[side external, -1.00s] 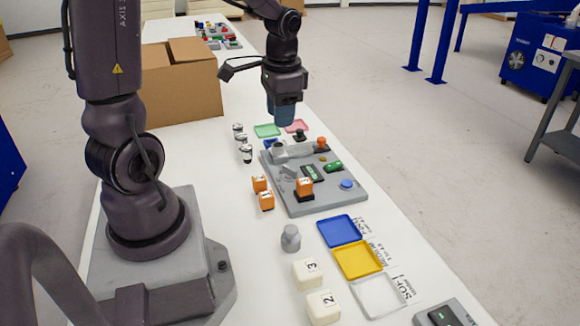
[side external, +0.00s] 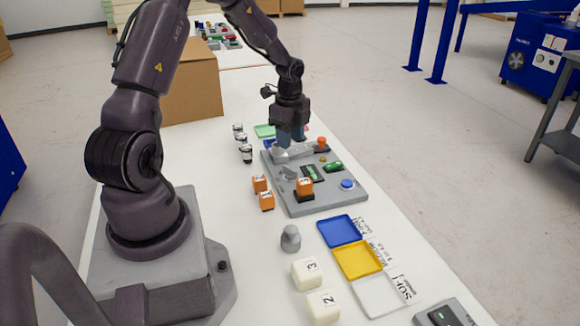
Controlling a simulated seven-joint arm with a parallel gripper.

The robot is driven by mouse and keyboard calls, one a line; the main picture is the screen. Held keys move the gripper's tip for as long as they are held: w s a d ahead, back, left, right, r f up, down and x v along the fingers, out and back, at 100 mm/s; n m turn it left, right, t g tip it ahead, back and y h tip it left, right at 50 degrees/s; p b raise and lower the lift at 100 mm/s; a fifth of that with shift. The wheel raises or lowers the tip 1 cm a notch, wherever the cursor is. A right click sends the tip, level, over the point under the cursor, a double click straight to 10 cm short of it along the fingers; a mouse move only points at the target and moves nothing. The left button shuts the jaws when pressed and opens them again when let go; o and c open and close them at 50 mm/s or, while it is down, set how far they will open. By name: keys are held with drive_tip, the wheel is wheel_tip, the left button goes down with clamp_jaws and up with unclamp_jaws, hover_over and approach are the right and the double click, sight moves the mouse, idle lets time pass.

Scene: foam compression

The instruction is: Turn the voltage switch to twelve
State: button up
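A grey board (side external: 320,198) on the white table carries several controls: a grey clamp-like part at its far left corner, green parts (side external: 332,167), an orange knob (side external: 321,142), a blue button (side external: 347,184) and a grey part (side external: 289,172) near its left edge. I cannot tell which of these is the voltage switch, and no setting is readable. My gripper (side external: 291,138) points down over the far left part of the board and hides some of it. Its fingers are too small and blurred to tell whether they are open or touching anything.
Orange blocks (side external: 266,200) lie left of the board, with one more (side external: 304,185) on it. Small cylinders (side external: 246,153) stand farther left. Blue (side external: 340,230), yellow (side external: 358,259) and white (side external: 379,295) trays, a grey weight (side external: 291,239) and white cubes (side external: 307,273) are nearer. A cardboard box (side external: 195,90) stands behind.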

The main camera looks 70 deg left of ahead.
sight(290, 168)
wheel_tip(290, 168, down, 9)
drive_tip(key=shift+f, duration=0.1)
idle(0.3)
clamp_jaws()
